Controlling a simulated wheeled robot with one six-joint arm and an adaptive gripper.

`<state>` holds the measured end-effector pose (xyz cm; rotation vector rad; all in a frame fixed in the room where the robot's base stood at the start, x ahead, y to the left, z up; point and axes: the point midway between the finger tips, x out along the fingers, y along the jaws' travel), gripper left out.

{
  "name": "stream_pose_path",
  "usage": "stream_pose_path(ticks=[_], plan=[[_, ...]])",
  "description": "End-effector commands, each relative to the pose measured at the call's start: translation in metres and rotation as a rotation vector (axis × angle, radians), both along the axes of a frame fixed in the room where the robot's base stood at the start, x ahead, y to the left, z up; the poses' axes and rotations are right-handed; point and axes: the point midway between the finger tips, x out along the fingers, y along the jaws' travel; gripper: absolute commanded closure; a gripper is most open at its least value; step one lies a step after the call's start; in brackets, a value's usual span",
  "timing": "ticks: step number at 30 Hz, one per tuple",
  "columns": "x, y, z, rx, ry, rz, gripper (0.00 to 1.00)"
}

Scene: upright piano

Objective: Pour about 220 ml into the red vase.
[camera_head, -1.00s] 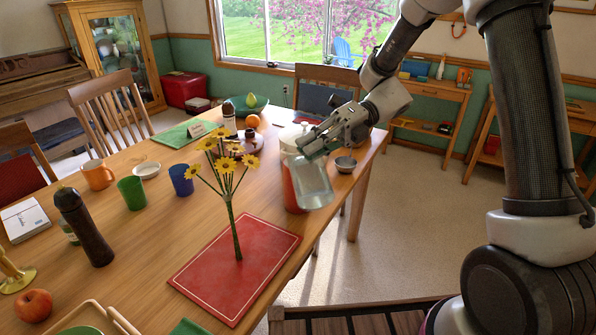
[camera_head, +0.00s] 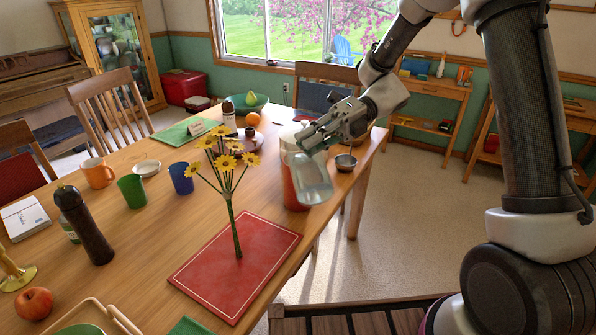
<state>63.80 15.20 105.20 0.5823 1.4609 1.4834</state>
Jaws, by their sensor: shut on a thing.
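My gripper (camera_head: 318,138) is shut on a clear glass jug (camera_head: 314,182) and holds it in the air by the table's right edge. The jug is slightly tilted; I cannot tell how much liquid is in it. A red cylinder with a pale upper part (camera_head: 292,172) stands behind the jug, partly hidden by it and the gripper. I cannot tell whether it is the red vase. Yellow flowers (camera_head: 226,162) on green stems stand upright on a red mat (camera_head: 212,282), left of the jug; no red vase shows clearly around the stems.
A small grey bowl (camera_head: 346,163) is right of the jug. Bare tabletop lies left of the mat.

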Motion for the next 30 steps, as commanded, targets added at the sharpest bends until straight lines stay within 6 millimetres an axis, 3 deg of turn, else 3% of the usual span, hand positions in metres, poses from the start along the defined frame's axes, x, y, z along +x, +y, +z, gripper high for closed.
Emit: stream_pose_path(ticks=[30], plan=[[0.0069,0.001,0.0041,-0.004,0.032,0.0,1.0]])
